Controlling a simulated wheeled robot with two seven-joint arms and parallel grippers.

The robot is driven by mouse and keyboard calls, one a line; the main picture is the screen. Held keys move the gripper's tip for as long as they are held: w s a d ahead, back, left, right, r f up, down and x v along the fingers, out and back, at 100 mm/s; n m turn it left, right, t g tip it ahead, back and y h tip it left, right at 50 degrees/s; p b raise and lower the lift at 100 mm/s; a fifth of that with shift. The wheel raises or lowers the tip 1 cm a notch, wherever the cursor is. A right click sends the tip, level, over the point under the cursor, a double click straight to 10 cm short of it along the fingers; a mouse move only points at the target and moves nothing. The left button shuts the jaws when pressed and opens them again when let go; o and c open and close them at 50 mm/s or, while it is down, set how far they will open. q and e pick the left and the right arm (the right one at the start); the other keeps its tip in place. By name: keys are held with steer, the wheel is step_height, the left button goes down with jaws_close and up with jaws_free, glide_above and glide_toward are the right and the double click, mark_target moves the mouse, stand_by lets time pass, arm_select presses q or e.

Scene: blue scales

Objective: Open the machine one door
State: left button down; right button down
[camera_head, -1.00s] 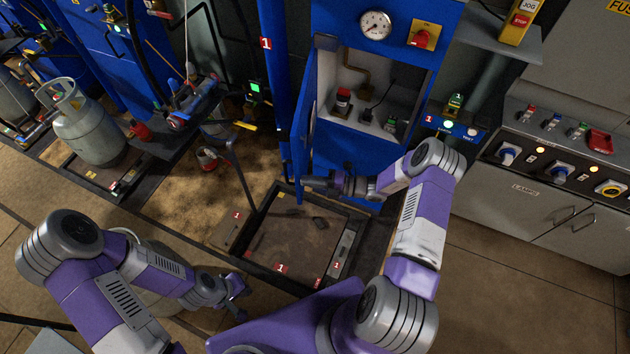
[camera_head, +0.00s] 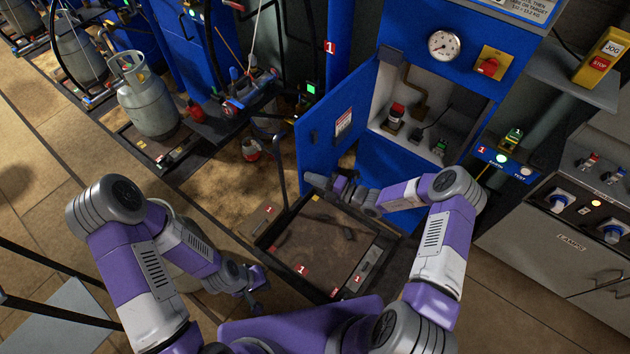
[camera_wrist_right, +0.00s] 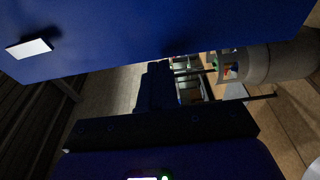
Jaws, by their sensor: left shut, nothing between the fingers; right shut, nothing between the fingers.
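The blue machine one cabinet (camera_head: 400,165) has its upper compartment open, showing a red-topped part and a small green part inside. Its blue door (camera_head: 322,135), with a white and red label, stands swung out to the left, hinged on the left side. My right gripper (camera_head: 312,181) is shut and empty, low beside the door's bottom edge; whether it touches the door I cannot tell. A large blue panel (camera_wrist_right: 150,35), apparently the door, fills the top of the right wrist view. My left gripper (camera_head: 260,284) is shut and empty, low at the left, away from the cabinet.
A floor platform (camera_head: 325,245) with a dark rim and an upright handle lies before the cabinet. A grey gas cylinder (camera_head: 148,100) stands at the left. A grey control console (camera_head: 560,225) stands at the right. Open floor lies at the lower left.

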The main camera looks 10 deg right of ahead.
steer(key=shift+d, duration=0.15)
steer(key=s+a+p+v, duration=0.1)
steer(key=s+v, duration=0.1)
steer(key=v, duration=1.1)
steer(key=shift+s+a, duration=0.15)
steer(key=shift+s, duration=0.25)
